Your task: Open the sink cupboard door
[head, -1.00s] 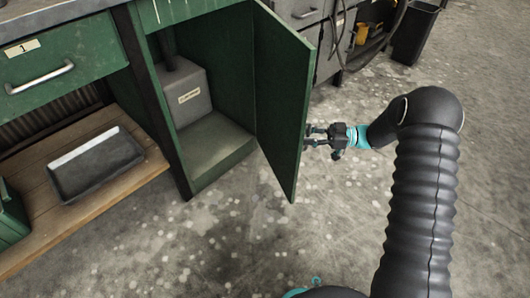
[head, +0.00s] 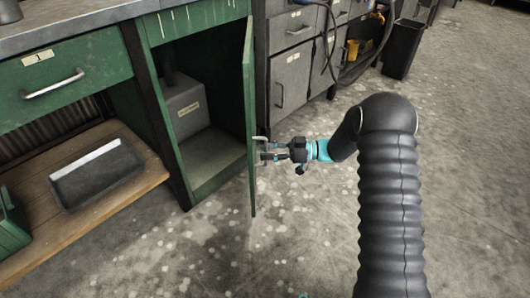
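The green sink cupboard (head: 172,28) stands at the left of centre with its door (head: 249,120) standing open. The door is hinged at the right and is seen nearly edge-on, jutting out toward me. Inside is a grey box (head: 188,107) with a label. A pale handle (head: 261,139) shows on the door's outer side. My gripper (head: 264,152) is at this outer side, right by the handle, with its fingers pointing left at the door. Two fingers show with a small gap, but the contact is too small to tell whether they grip the handle.
A green drawer (head: 62,82) and a wooden shelf (head: 90,205) with a dark tray (head: 97,173) are at the left. Grey cabinets (head: 291,80), a hose (head: 352,60) and a black bin (head: 403,48) stand behind. The floor in front and right is clear.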

